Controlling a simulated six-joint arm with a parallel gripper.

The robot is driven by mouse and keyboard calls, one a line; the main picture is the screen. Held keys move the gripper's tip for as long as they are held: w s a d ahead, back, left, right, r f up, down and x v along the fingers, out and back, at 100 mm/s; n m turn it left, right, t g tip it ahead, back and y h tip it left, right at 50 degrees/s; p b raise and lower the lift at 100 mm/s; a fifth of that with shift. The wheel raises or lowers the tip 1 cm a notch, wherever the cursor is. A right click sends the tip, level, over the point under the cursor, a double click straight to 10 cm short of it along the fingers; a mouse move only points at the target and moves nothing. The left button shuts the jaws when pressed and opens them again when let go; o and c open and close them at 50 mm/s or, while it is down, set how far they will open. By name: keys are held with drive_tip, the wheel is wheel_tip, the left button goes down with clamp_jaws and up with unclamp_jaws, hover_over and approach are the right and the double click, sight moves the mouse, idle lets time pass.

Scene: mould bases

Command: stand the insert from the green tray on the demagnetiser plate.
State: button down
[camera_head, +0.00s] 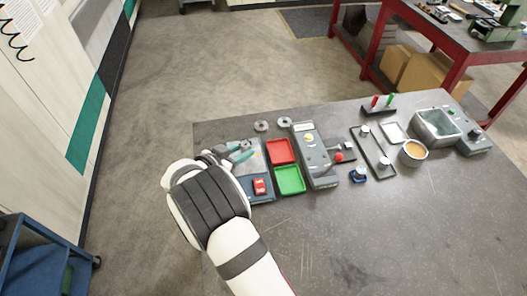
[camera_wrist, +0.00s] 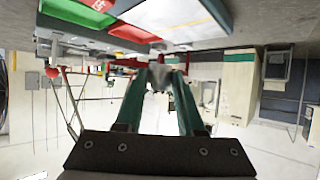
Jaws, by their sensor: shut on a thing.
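My gripper (camera_head: 238,152) is at the left end of the bench in the head view, over a blue-grey board. In the wrist view its teal fingers (camera_wrist: 158,85) close on a small grey piece (camera_wrist: 160,76), which I take for the insert; its shape is blurred. The green tray (camera_head: 290,180) lies to the right of my gripper and looks empty; it also shows at the top of the wrist view (camera_wrist: 72,11). A long grey device with a yellow button (camera_head: 316,160) stands right of the trays. I cannot tell for certain which thing is the demagnetiser plate.
A red tray (camera_head: 281,151) adjoins the green one. A red item (camera_head: 260,186) lies on the blue-grey board (camera_head: 262,198). Two metal discs lie behind. A cup (camera_head: 413,153) and a grey basin (camera_head: 437,126) stand at right. The bench's front right is clear.

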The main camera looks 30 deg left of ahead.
sight(243, 170)
drive_tip(key=shift+f, duration=2.8)
drive_tip(key=shift+c, duration=2.2)
unclamp_jaws()
drive_tip(key=shift+d, duration=0.1)
drive_tip(key=v, duration=1.5)
drive_tip(key=shift+s+r, duration=0.15)
drive_tip(key=shift+s, duration=0.25)
